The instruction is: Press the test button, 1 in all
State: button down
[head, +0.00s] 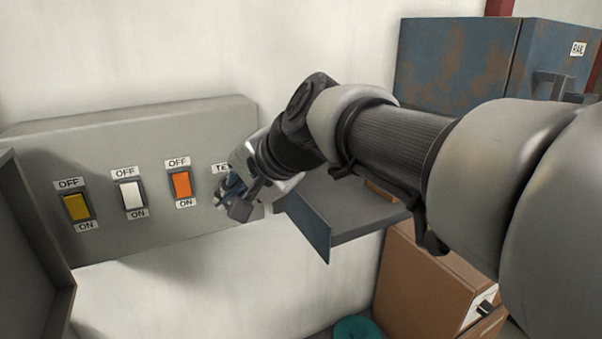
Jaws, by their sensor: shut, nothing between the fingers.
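A grey panel (150,222) is on the pale wall. At its right end a label starting "TE" (221,168) is partly covered by my gripper. The test button itself is hidden behind my gripper. My gripper (229,203) is shut and empty, in front of the panel's right end, just below that label. I cannot tell whether its fingertips touch the panel.
Left of my gripper the panel has a yellow switch (76,207), a white switch (131,195) and an orange switch (181,185), each labelled OFF above and ON below. A grey-blue shelf or tray (345,215) sits close right of my gripper. A rusty blue cabinet (455,62) stands at upper right, brown boxes (425,285) below.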

jog(key=shift+w+a, duration=0.25)
jog(key=shift+w, duration=0.15)
dwell(0.4)
dwell(0.4)
jog(key=shift+s+d, duration=0.5)
jog(key=shift+s, duration=0.25)
jog(key=shift+s+d+b, duration=0.35)
jog(key=shift+s+d, duration=0.1)
jog(key=shift+s, duration=0.25)
jog(key=shift+s+d+b, duration=0.4)
jog(key=shift+s, duration=0.35)
jog(key=shift+s+d+b, duration=0.35)
jog(key=shift+s+d, duration=0.1)
jog(key=shift+s, duration=0.25)
